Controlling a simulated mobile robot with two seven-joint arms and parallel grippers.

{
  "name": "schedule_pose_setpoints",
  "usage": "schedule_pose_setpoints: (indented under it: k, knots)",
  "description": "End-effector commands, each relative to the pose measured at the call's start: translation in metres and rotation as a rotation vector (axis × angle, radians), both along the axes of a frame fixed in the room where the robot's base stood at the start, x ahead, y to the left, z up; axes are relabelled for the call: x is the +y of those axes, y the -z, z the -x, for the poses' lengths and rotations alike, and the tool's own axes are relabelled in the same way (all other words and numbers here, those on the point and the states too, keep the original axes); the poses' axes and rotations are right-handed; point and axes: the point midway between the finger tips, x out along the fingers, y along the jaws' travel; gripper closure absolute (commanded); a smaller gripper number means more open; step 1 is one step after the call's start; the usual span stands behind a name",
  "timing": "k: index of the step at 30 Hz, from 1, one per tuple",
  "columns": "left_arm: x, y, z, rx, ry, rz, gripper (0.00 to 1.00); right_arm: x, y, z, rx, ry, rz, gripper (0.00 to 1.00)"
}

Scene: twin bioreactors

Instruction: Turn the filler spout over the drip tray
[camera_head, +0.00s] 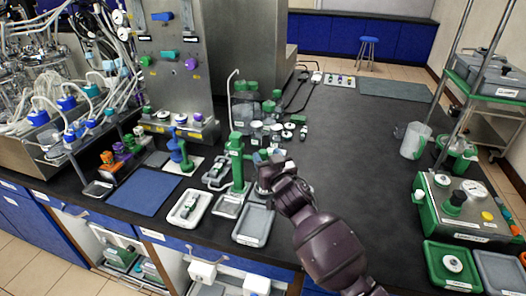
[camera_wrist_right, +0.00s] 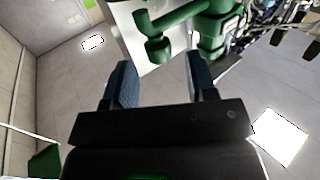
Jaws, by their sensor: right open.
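The green filler post (camera_head: 237,165) stands upright near the table's front edge. In the right wrist view its green spout (camera_wrist_right: 178,17) reaches left from the post (camera_wrist_right: 213,30) and ends in a down-turned nozzle (camera_wrist_right: 157,48). A small grey tray (camera_head: 228,206) sits at the post's foot and a larger grey tray (camera_head: 253,226) is to its right; I cannot tell which is the drip tray. My right gripper (camera_head: 266,166) is just right of the post and hides part of the spout. In its wrist view the gripper (camera_wrist_right: 160,64) is open, with the nozzle just beyond the gap between its fingers.
A white tray (camera_head: 190,208) with a small green-and-white part is left of the post. Jars and small green-capped parts (camera_head: 270,128) stand behind it. A blue mat (camera_head: 146,191) lies further left. The dark table (camera_head: 355,150) is mostly clear to the right.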

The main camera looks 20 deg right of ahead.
Motion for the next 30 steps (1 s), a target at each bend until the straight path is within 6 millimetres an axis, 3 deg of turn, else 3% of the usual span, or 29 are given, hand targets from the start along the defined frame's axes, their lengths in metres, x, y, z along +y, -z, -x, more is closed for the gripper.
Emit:
schedule_pose_setpoints:
  k: [3,9,20,30]
  knots:
    - [0.000,0.001,0.000,0.001,0.000,0.000,1.00,0.000,0.000,-0.017,0.000,0.000,0.002,0.48]
    - [0.000,0.003,0.001,0.003,0.000,0.000,1.00,0.001,0.000,-0.033,0.000,0.000,0.000,0.48]
    - [0.001,0.005,0.005,0.011,-0.002,0.000,1.00,0.001,0.000,-0.037,0.000,0.000,0.000,0.48]
    - [0.001,0.005,0.005,0.010,-0.002,0.000,1.00,0.001,0.000,-0.037,0.000,0.000,0.000,0.99]
